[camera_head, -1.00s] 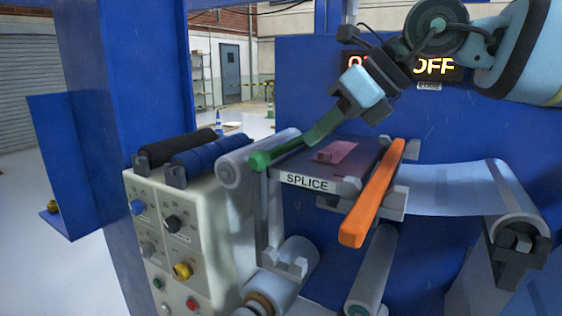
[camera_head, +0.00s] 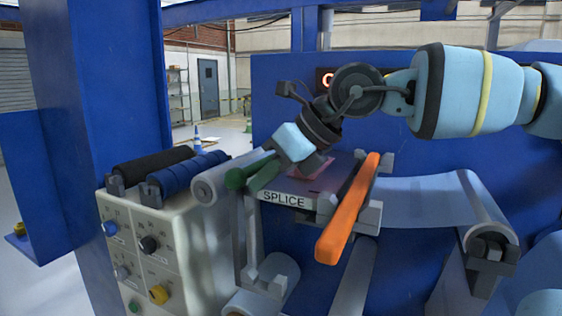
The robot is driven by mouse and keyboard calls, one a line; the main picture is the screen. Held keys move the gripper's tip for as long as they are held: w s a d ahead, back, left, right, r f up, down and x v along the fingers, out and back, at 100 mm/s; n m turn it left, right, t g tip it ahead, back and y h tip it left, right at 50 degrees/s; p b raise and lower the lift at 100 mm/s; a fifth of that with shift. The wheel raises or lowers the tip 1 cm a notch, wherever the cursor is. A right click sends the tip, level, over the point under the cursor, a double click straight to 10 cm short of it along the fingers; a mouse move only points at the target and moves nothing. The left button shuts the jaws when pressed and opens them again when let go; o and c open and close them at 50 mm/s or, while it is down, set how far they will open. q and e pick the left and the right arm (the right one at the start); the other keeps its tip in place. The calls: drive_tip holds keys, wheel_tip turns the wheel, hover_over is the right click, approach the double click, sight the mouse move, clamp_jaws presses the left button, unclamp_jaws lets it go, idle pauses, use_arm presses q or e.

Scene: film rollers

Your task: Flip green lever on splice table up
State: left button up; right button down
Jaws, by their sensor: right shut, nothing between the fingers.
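The splice table (camera_head: 282,196) is a dark plate with a "SPLICE" label on its front edge. The green lever (camera_head: 236,179) lies low along the table's left side, its rounded end towards me. My right gripper (camera_head: 262,182) comes in from the upper right and points down and left. Its fingers are shut and empty, close beside the green lever on its right. I cannot tell whether they touch it. The gripper and wrist hide the lever's far end and part of the table top. My left gripper is not in view.
An orange lever (camera_head: 347,210) sticks out towards me on the table's right side. A control panel (camera_head: 150,251) with knobs stands at the front left, below black and blue rollers (camera_head: 186,175). A pale film web (camera_head: 425,198) runs to a roller at the right.

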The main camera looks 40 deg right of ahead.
drive_tip(key=shift+x, duration=1.45)
drive_tip(key=shift+r, duration=0.1)
